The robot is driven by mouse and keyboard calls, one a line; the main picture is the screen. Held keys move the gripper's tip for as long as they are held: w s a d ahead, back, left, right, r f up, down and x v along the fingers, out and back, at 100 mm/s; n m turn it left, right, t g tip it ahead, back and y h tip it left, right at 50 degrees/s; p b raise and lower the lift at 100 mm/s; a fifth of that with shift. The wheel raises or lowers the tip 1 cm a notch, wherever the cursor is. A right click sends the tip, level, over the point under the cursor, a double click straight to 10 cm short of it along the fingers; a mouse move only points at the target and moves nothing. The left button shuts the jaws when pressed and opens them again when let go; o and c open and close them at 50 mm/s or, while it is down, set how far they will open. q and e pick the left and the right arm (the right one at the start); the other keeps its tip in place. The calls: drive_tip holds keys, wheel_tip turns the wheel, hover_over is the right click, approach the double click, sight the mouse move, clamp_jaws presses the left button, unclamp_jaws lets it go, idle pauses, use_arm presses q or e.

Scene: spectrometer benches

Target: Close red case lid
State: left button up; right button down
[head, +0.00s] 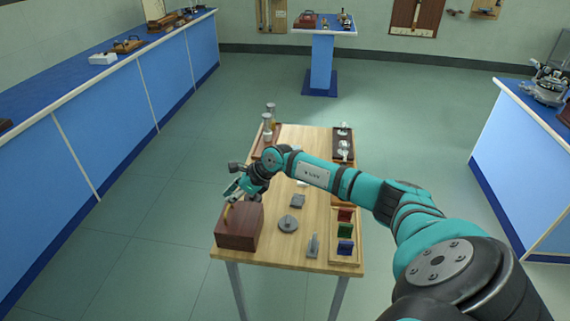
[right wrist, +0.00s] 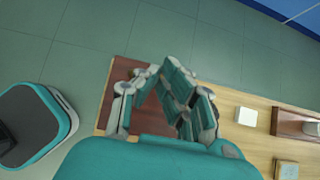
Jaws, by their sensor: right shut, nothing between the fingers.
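The red case (head: 238,238), a dark red-brown box, stands at the near left corner of the wooden table. Its lid looks down over the box, but my gripper covers part of the far edge, so I cannot tell if it is fully closed. A tan strip, perhaps a handle, shows at its left. My right gripper (head: 228,194) is shut and empty, right at the case's far left edge. In the right wrist view the gripper's fingers (right wrist: 160,72) lie over the red-brown case surface (right wrist: 122,72); contact is unclear. My left gripper is not in view.
The wooden table (head: 272,258) also holds a grey round piece (head: 288,223), a grey block (head: 298,201), a grey upright piece (head: 313,245) and a tray (head: 334,260) of coloured blocks. Metal cylinders (head: 268,120) stand at the back. Blue benches flank open floor.

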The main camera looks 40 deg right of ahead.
sight(228, 207)
drive_tip(key=shift+w+a+f+g+h+b, duration=0.2)
drive_tip(key=shift+w+f+g+h+b, duration=0.1)
drive_tip(key=shift+w+f+g, duration=0.2)
drive_tip(key=shift+w+a+f, duration=0.1)
drive_tip(key=shift+a+f, duration=0.05)
drive_tip(key=shift+f, duration=0.15)
drive_tip(key=shift+w+a+f, duration=0.1)
drive_tip(key=shift+f, duration=0.05)
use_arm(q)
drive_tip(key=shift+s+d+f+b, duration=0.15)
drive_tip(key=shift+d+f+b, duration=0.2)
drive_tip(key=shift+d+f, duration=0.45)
use_arm(e)
drive_tip(key=shift+w+a+f, duration=0.15)
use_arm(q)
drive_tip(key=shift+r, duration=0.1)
